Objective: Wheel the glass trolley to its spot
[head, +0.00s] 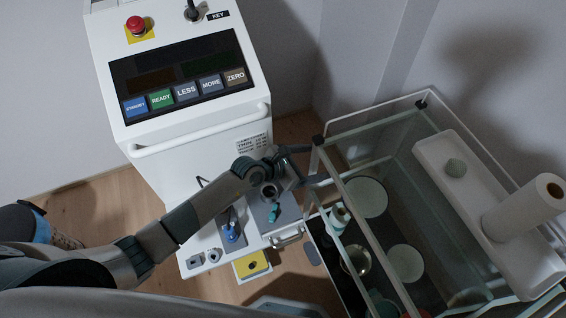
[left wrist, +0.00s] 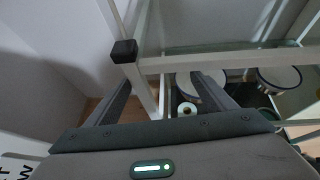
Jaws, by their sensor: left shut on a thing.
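The glass trolley (head: 386,134) stands at the right in the head view, with a white frame, black corner caps and glass panels. My left gripper (head: 308,167) is at its near left corner. In the left wrist view the fingers (left wrist: 160,88) reach to either side of a white upright post (left wrist: 141,76) below a black cap, shut on it. The post's lower part is partly hidden by the gripper. My right gripper is in neither view. No marked spot for the trolley can be made out.
A white console (head: 190,143) with a red stop button (head: 135,24) stands close left of the trolley. A white tray (head: 436,160) with a paper roll (head: 522,205) lies on top. White round containers (head: 405,262) sit lower. Grey walls close in behind; wooden floor (head: 95,198) shows left.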

